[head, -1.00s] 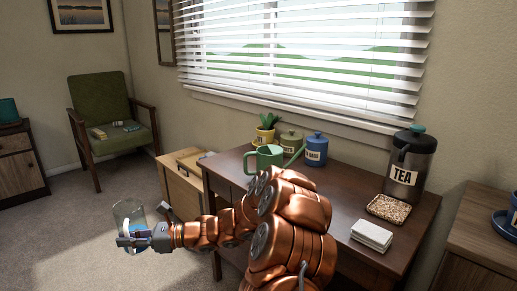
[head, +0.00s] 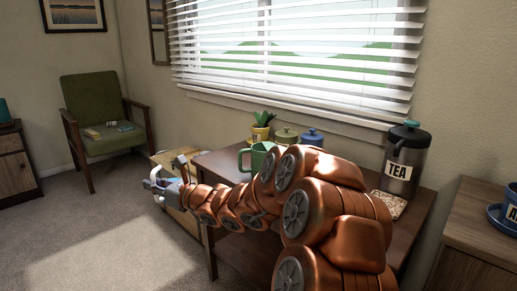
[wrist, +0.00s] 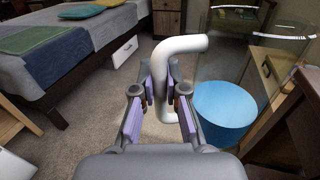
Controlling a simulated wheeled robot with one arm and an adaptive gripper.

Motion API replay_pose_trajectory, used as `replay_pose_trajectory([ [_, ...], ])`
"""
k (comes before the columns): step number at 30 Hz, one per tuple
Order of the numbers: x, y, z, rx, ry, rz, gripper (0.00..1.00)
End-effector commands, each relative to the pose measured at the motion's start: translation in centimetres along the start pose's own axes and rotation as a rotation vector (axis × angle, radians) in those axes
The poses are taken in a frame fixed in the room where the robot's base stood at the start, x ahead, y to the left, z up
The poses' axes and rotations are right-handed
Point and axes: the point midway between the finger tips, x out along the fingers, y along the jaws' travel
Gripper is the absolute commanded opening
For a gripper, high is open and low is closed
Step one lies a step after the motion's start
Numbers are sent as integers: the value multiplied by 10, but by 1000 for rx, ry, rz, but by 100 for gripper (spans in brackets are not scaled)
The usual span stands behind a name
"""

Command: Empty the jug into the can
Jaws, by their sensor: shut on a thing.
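The jug (wrist: 258,68) is clear glass with a white handle (wrist: 180,46) and blue liquid (wrist: 226,120) low inside it. My gripper (wrist: 160,104) is shut on the handle, and the jug stands out to the right of the fingers in the wrist view. In the head view my gripper (head: 166,187) is off the left end of the desk, and little of the jug can be made out. The can is a green watering can (head: 258,156) on the desk. My arm hides its lower part and its spout.
The dark desk (head: 222,162) also holds a yellow plant pot (head: 260,133), a green canister (head: 286,137), a blue canister (head: 312,138) and a tea dispenser (head: 400,165). A wooden cabinet (head: 188,222) stands beside the desk's left end. Open carpet lies left.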

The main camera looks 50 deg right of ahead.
Motion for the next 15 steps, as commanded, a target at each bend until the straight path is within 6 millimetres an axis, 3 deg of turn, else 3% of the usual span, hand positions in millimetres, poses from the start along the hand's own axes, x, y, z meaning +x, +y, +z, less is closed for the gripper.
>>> replay_pose_trajectory([
  [15, -76, -66, 15, 0, 0, -382, 0],
])
